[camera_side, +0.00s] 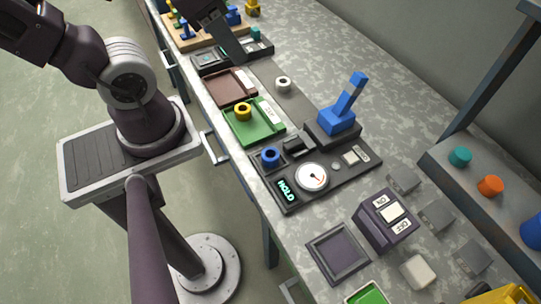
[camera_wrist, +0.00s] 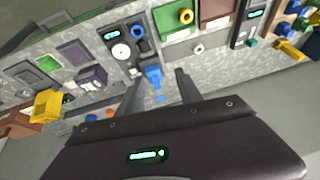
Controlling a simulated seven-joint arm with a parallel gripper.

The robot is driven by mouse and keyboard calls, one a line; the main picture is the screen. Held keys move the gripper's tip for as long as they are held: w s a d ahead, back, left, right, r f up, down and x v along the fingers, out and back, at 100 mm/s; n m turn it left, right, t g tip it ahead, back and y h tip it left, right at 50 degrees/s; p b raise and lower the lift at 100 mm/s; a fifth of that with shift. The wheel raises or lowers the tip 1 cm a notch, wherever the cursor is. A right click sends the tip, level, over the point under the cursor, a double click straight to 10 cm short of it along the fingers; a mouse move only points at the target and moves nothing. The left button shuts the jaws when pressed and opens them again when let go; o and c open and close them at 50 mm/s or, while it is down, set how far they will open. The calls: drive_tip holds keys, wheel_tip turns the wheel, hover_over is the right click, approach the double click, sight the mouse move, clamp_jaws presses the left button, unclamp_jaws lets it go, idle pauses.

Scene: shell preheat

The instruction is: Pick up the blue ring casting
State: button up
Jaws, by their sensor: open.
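The blue ring casting (camera_side: 270,155) sits upright in a small dark holder at the left corner of the black gauge panel (camera_side: 330,180). It also shows near the top of the wrist view (camera_wrist: 137,31). My gripper (camera_side: 236,52) is at the top of the side view, high and well away from the ring, partly cut off by the frame edge. In the wrist view its two fingers (camera_wrist: 158,78) stand apart with nothing between them; the bench lies beyond.
The panel carries a tall blue lever (camera_side: 346,105), a white gauge (camera_side: 312,177) and a display reading HOLD (camera_side: 286,191). A green tray (camera_side: 250,130) holds a yellow ring (camera_side: 242,111). A brown tray (camera_side: 231,86) is empty.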

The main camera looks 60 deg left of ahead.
drive_tip(key=w+a+f+m+g+y, duration=0.2)
drive_tip(key=w+f+m, duration=0.2)
drive_tip(key=f, duration=0.2)
drive_tip(key=m+g+h, duration=0.1)
drive_tip(key=m+g, duration=0.1)
drive_tip(key=m, duration=0.5)
hover_over(270, 151)
drive_tip(key=a, duration=0.1)
drive_tip(key=s+d+x, duration=0.1)
drive_tip(key=d+x, duration=0.1)
drive_tip(key=x, duration=0.9)
drive_tip(key=d+f, duration=0.1)
drive_tip(key=f, duration=0.1)
drive_tip(key=d+f+m+h, duration=0.1)
drive_tip(key=f, duration=0.1)
drive_tip(key=d+f+m+g+h, duration=0.1)
drive_tip(key=f, duration=0.1)
drive_tip(key=shift+d+f, duration=0.1)
drive_tip(key=shift+f, duration=0.15)
drive_tip(key=f, duration=0.3)
drive_tip(key=a+f, duration=0.1)
drive_tip(key=f, duration=0.1)
drive_tip(key=shift+s+a, duration=0.1)
drive_tip(key=shift+s, duration=0.3)
drive_tip(key=shift+w+f, duration=0.1)
drive_tip(key=shift+f, duration=0.1)
clamp_jaws()
